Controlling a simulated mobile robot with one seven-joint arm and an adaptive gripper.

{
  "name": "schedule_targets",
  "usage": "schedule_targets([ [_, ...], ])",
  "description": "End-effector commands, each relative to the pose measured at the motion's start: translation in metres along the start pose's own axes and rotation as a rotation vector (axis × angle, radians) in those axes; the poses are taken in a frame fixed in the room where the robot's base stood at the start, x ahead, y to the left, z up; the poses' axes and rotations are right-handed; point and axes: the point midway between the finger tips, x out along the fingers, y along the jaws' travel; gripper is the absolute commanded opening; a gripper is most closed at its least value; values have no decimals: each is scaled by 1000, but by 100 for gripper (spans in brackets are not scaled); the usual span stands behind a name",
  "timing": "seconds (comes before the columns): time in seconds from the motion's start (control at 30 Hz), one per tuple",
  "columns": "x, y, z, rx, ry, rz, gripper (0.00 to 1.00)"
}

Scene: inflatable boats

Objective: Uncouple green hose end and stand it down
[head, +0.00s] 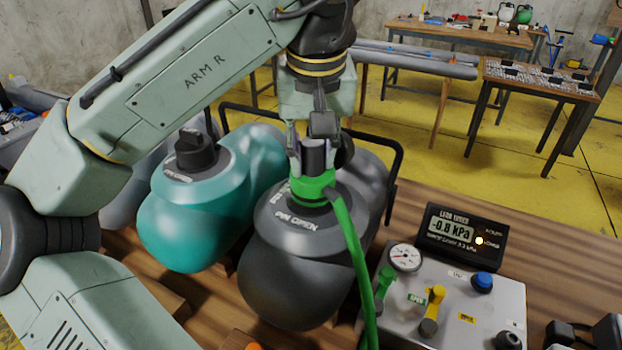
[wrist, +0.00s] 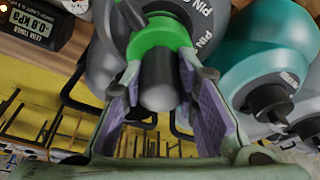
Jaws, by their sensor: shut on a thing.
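The green hose end (head: 313,187) sits upright on the valve of the dark grey inflatable (head: 290,275), whose collar reads "PIN OPEN". My gripper (head: 318,150) comes down from above and is shut on the hose end's dark upper body. In the wrist view my gripper's two padded fingers (wrist: 165,92) flank the dark cylinder, with the green hose end's collar (wrist: 160,36) just beyond them. The green hose (head: 354,250) runs down from the collar past the inflatable's right side. The seam between collar and valve is too small to judge.
A teal inflatable (head: 190,225) with a black cap stands at left. Bare wooden table (head: 440,195) shows behind the tester.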

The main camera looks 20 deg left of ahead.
Motion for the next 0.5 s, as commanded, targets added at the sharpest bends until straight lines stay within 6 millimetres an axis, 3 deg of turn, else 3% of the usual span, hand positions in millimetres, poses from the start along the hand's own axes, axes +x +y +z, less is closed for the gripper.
schedule_targets([
  [0.27, -1, 0, 0, -1, 1, -1, 0],
  [0.5, -20, 0, -5, -2, 3, -2, 0],
])
